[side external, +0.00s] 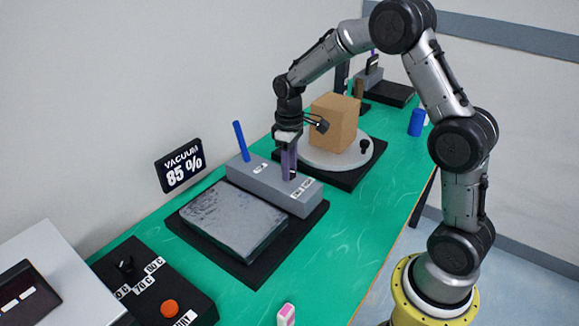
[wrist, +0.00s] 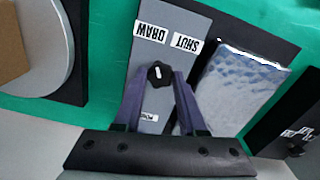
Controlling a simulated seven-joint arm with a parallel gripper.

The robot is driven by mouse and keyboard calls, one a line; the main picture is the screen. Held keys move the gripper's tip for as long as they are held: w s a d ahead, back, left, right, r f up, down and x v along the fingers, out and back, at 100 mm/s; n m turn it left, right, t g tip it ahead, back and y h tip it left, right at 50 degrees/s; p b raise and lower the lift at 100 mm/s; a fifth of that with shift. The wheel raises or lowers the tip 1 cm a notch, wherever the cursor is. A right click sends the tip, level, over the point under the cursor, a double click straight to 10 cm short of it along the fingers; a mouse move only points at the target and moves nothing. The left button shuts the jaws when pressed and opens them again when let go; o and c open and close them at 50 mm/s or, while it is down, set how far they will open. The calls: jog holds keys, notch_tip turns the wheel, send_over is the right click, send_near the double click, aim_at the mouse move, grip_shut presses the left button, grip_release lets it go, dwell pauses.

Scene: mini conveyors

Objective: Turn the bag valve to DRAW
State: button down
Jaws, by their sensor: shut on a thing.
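The bag valve is a dark knob (wrist: 160,77) with a short white mark, on a grey box (side external: 240,174). White labels reading DRAW (wrist: 152,31) and SHUT (wrist: 187,43) sit beyond it, upside down in the wrist view. The white mark runs roughly up and down the picture on the DRAW side; its exact setting is hard to tell. My gripper (side external: 289,175) points down onto the box, its purple fingers shut on the knob, one on each side. In the side view the fingers hide the knob. A grey crumpled bag (side external: 222,212) lies flat beside the box.
A blue lever (side external: 241,141) stands up from the box's far end. A wall sign (side external: 181,165) reads VACUUM 85 %. A cardboard box (side external: 335,122) sits on a round turntable (side external: 318,158) behind. A black panel (side external: 139,276) with an orange button is at front left.

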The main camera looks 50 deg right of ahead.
dwell(0.5)
jog(key=shift+c, duration=2.4)
grip_release()
notch_tip(320, 180, up, 14)
jog(key=shift+a, duration=0.1)
jog(key=s+a+r+n+t, duration=0.1)
jog(key=s+a+r+t, duration=0.15)
jog(key=s+r, duration=0.3)
jog(key=s+a+r+t, duration=0.1)
jog(key=s+a+r, duration=0.25)
jog(key=s, duration=0.25)
jog(key=s+a+f+m+t, duration=0.1)
jog(key=s+f, duration=0.3)
jog(key=s, duration=0.3)
jog(key=s+a+f+m+t, duration=0.1)
jog(key=s+f+m, duration=0.1)
jog(key=s+f, duration=0.2)
jog(key=s, duration=0.3)
jog(key=shift+a, duration=0.15)
